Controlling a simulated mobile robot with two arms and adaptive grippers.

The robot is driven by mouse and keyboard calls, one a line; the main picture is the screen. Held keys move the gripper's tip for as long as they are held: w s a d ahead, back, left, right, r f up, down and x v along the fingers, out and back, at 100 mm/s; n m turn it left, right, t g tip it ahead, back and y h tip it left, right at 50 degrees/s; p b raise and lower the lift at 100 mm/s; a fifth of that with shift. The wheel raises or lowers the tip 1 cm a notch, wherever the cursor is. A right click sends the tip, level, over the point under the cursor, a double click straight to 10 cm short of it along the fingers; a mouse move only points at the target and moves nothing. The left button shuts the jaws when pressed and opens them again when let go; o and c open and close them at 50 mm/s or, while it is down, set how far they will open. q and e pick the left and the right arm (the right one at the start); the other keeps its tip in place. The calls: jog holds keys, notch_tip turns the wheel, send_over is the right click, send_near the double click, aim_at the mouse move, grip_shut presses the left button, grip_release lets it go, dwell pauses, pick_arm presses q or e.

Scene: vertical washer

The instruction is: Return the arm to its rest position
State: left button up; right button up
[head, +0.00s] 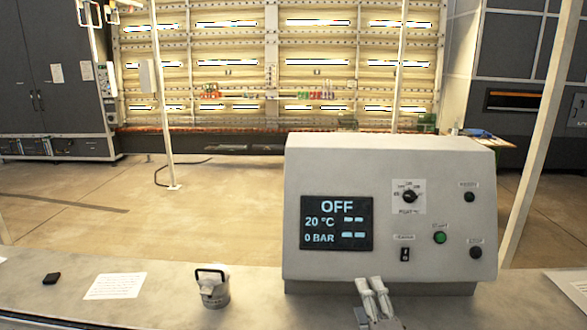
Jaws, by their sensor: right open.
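My right gripper (373,283) shows at the bottom of the head view, low in front of the grey control box. Its two pale fingers point up and away from me and are open, with nothing seen between them. The control box (305,165) stands on the bench; its dark screen (337,223) reads OFF, 20 °C and 0 BAR. Beside the screen are a rotary knob (409,196), a black switch (404,254), a green button (440,237) and dark buttons. I cannot tell whether the fingers touch the box. My left gripper is not in view.
A small metal canister (213,290) with a dark handle stands on the bench (150,310) left of the box. A paper sheet (115,286) and a small black object (52,279) lie further left. Another sheet (572,288) lies at the right. Pale posts rise behind the bench.

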jog(key=s+d+f+m+g+h, duration=0.1)
jog(key=s+d+f+m+g, duration=0.1)
jog(key=s+f+m+g, duration=0.35)
jog(key=s+d+f+m+g+h, duration=0.1)
jog(key=s+d+f+m+g, duration=0.15)
jog(key=s+f+m, duration=0.4)
jog(key=s+f+m+g+y, duration=0.1)
jog(key=s+f+m+g, duration=0.3)
jog(key=s, duration=0.6)
jog(key=s+f+m+g, duration=0.2)
jog(key=s+f, duration=0.4)
jog(key=s, duration=0.4)
notch_tip(320, 180, down, 34)
jog(key=g+b, duration=0.2)
jog(key=b, duration=0.6)
jog(key=s+d+f+b, duration=0.1)
jog(key=s+f+b, duration=0.2)
jog(key=s+f, duration=0.5)
jog(key=s+d+f+n+b, duration=0.1)
jog(key=s+d+f+b, duration=0.1)
jog(key=s+f, duration=0.7)
notch_tip(320, 180, down, 5)
jog(key=shift+s+d+f+g+b, duration=0.2)
jog(key=shift+d+g+b, duration=0.15)
jog(key=shift+b, duration=0.4)
